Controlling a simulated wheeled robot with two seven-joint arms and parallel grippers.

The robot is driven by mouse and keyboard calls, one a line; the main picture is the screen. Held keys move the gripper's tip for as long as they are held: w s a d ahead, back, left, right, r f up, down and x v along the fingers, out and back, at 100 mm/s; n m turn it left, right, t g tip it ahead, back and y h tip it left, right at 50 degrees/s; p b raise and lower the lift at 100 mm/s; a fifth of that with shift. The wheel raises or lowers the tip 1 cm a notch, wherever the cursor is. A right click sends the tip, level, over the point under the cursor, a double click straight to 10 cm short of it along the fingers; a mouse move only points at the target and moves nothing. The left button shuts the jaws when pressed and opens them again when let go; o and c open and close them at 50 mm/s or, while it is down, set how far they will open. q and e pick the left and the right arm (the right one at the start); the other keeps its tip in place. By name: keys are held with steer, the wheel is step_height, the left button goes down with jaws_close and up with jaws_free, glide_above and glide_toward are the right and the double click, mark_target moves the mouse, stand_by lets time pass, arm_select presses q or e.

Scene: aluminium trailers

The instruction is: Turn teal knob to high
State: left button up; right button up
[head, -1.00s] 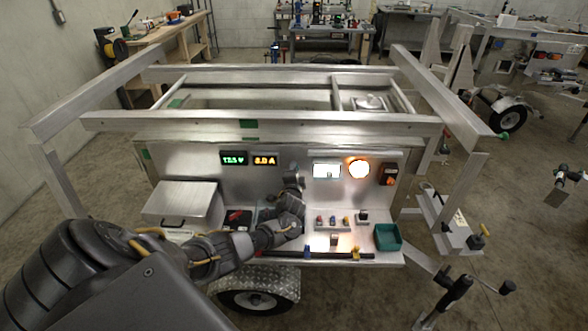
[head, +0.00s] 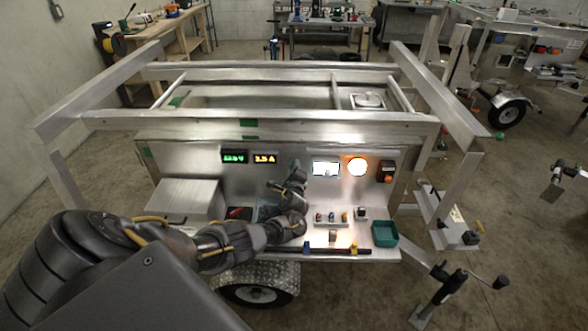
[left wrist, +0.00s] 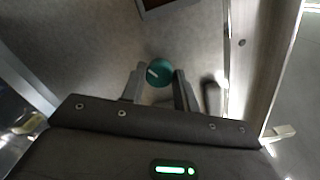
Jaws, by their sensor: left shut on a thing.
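The teal knob (left wrist: 160,72) is round with a short white pointer mark on its face. In the left wrist view it sits between the two fingers of my left gripper (left wrist: 160,88), which is shut on it. The white mark lies towards the left side of the knob's face. In the head view my left gripper (head: 283,188) reaches the upright metal panel (head: 205,170) below the digital displays and hides the knob. My right gripper is not in view.
A green display (head: 234,157) and an amber display (head: 265,158) glow on the panel. A teal bin (head: 385,234) stands on the shelf.

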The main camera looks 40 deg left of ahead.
arm_select(q)
steer(key=shift+m, duration=0.3)
steer(key=o, duration=1)
steer(key=shift+c, duration=0.2)
steer(key=p+v, duration=0.1)
steer(key=v, duration=0.9)
steer(key=shift+s+d, duration=0.25)
steer(key=shift+d, duration=0.05)
steer(key=shift+f, duration=0.1)
